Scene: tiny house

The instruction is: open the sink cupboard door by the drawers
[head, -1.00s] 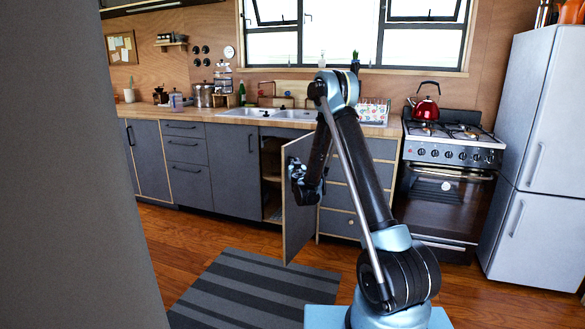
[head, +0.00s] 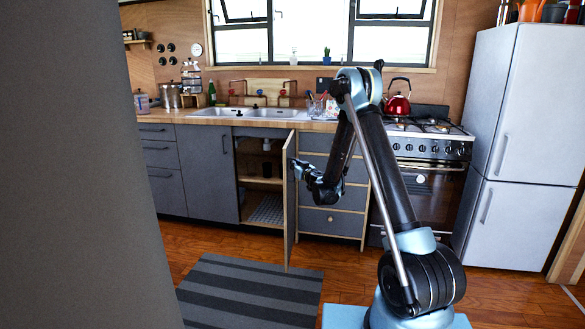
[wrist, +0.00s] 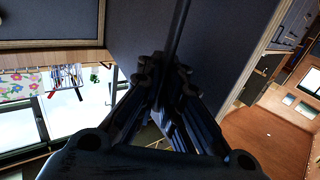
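The grey sink cupboard door (head: 290,222) stands wide open in the head view, seen almost edge-on and sticking out into the room. The cupboard's inside (head: 262,166) shows to its left, with a shelf and a patterned floor panel. The drawers (head: 330,222) are to the door's right, partly hidden by my arm. My gripper (head: 298,167) is at the door's outer face, on the drawer side. In the wrist view, my gripper (wrist: 163,75) has its fingers closed around the dark bar handle (wrist: 179,28) on the grey door (wrist: 225,30).
A striped mat (head: 250,292) lies on the wood floor in front of the cupboard. The oven (head: 425,190) and the fridge (head: 520,145) stand to the right. A grey wall panel (head: 85,170) blocks the left of the head view.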

